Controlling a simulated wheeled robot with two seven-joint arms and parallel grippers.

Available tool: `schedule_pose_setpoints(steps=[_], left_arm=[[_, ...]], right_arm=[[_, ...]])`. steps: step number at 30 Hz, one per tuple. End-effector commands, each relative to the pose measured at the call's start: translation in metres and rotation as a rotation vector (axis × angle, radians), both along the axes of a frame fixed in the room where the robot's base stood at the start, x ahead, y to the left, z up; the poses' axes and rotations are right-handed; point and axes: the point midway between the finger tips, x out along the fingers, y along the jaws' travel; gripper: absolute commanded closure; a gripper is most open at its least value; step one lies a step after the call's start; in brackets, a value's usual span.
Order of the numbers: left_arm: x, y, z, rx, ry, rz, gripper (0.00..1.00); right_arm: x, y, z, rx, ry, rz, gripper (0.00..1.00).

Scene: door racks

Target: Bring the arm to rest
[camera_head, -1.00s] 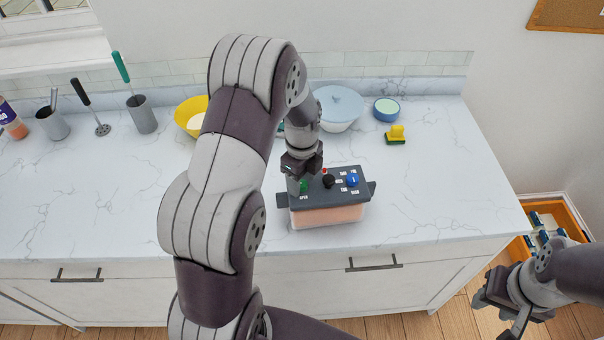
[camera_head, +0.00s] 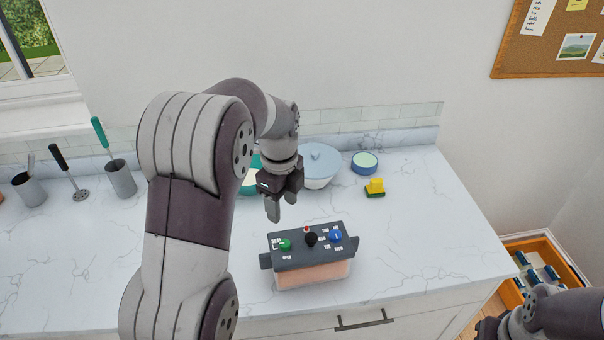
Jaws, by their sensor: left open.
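My left arm comes in from the left and bends over the counter. Its gripper (camera_head: 281,207) points down with its jaws open and nothing between them. It hangs above the counter, behind and to the left of a control box (camera_head: 310,258), and looks clear of it. The box has a dark grey top with a green button (camera_head: 285,245), a black knob (camera_head: 311,239) and a blue knob (camera_head: 336,236). My right arm shows only in part at the lower right corner. Its fingertips are cut off by the frame.
A lidded bowl (camera_head: 320,167), a blue round tub (camera_head: 364,163) and a yellow-green sponge (camera_head: 375,188) stand behind. Utensils and grey cups (camera_head: 120,178) are at the left. An orange crate (camera_head: 545,273) is on the floor at the right. The counter's right side (camera_head: 430,225) is clear.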

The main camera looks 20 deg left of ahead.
Motion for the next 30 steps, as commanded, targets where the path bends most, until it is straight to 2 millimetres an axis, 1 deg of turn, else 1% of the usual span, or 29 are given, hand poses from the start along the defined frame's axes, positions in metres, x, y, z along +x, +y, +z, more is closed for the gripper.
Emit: schedule_pose_setpoints(steps=[4,5,7,8,11,12,14,15,17,18,19,21,23,24,25,30], left_arm=[[0.0,0.0,0.0,0.0,0.0,0.01,0.46],[0.0,0.0,0.0,0.0,-0.001,0.034,0.46],[0.005,0.001,0.0,0.002,-0.024,0.166,0.46],[0.006,0.001,-0.002,0.002,-0.036,0.261,0.46],[-0.008,-0.003,-0.022,-0.01,-0.055,0.701,0.46],[-0.018,-0.008,-0.032,-0.019,-0.065,0.894,0.46],[-0.037,-0.019,-0.046,-0.037,-0.077,1.168,0.46],[-0.051,-0.028,-0.056,-0.051,-0.083,1.334,0.46],[-0.075,-0.041,-0.07,-0.072,-0.088,1.552,0.46],[-0.093,-0.049,-0.078,-0.085,-0.088,1.668,0.46],[-0.106,-0.056,-0.085,-0.093,-0.087,1.731,0.46],[-0.13,-0.066,-0.094,-0.097,-0.08,1.771,0.46],[-0.143,-0.072,-0.097,-0.093,-0.076,1.742,0.46],[-0.145,-0.077,-0.098,-0.103,-0.083,1.722,0.46],[-0.142,-0.079,-0.096,-0.109,-0.088,1.713,0.46],[-0.142,-0.079,-0.093,-0.106,-0.085,1.71,0.46]], right_arm=[[0.0,0.0,0.0,0.0,0.0,0.0,0.57],[0.0,0.0,0.0,0.0,0.0,0.0,0.57],[0.0,0.0,0.0,0.0,0.0,0.0,0.57],[0.0,0.0,0.0,0.0,0.0,0.0,0.57],[0.0,0.0,-0.001,0.0,0.0,0.0,0.57],[0.0,0.0,-0.005,0.0,0.0,0.0,0.57],[0.0,0.0,-0.011,0.0,0.0,0.0,0.57],[0.0,0.0,-0.016,0.0,0.0,0.0,0.57],[0.0,0.0,-0.023,0.0,0.0,0.0,0.57],[0.0,0.0,-0.029,0.0,0.0,0.0,0.57],[0.0,0.0,-0.033,0.0,0.0,0.0,0.57],[0.0,0.0,-0.04,0.0,0.0,0.0,0.57],[0.0,0.0,-0.043,0.0,0.0,0.0,0.57],[0.0,0.0,-0.047,0.0,0.0,0.0,0.57],[0.0,0.0,-0.048,0.0,0.0,0.0,0.57],[0.0,0.0,-0.044,0.0,0.0,0.0,0.57]])
